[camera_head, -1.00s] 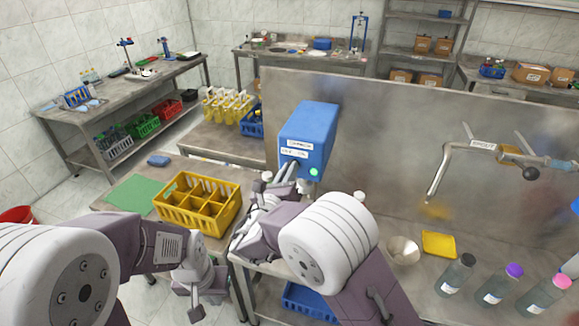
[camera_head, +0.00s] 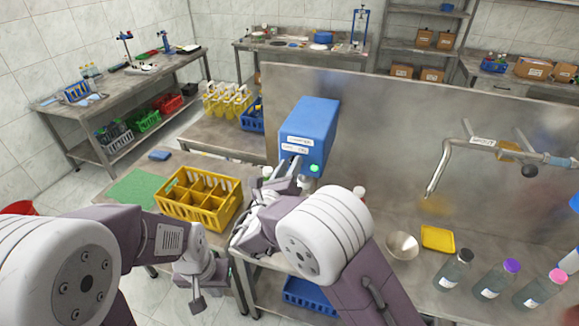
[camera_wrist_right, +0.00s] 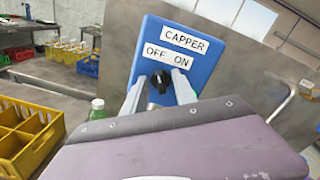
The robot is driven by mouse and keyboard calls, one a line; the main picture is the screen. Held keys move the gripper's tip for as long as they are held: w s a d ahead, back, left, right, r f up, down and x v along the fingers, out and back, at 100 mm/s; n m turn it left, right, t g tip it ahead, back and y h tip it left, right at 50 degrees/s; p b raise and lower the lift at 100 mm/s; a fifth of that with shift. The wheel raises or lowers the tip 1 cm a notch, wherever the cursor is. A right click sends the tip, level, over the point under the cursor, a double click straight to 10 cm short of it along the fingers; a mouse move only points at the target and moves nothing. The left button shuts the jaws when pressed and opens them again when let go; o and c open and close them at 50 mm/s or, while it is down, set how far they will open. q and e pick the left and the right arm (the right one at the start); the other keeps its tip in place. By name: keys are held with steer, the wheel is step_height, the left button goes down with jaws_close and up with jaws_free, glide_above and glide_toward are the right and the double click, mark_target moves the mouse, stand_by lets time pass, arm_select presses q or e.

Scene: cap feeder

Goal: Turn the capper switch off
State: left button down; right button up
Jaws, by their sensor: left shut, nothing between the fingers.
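The blue capper box (camera_head: 310,122) stands against the steel panel, with a lit green lamp (camera_head: 314,168) on its front. In the right wrist view the box (camera_wrist_right: 205,75) carries a CAPPER label (camera_wrist_right: 186,39) and an OFF/ON label (camera_wrist_right: 168,55). The black switch knob (camera_wrist_right: 160,81) sits below OFF/ON; I cannot tell which way it points. My right gripper (camera_wrist_right: 158,93) is open, its fingers on either side of the knob with gaps showing. It also shows in the head view (camera_head: 290,172), in front of the box. My left gripper (camera_head: 197,290) is shut and empty, low at the left, away from the box.
A yellow divided crate (camera_head: 198,202) stands on the table left of my right arm. A funnel (camera_head: 402,246), a yellow tray (camera_head: 437,239) and several capped bottles (camera_head: 453,273) stand on the right bench. A metal pipe arm (camera_head: 440,170) projects above them.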

steer(key=b+v, duration=0.3)
steer(key=v, duration=0.6)
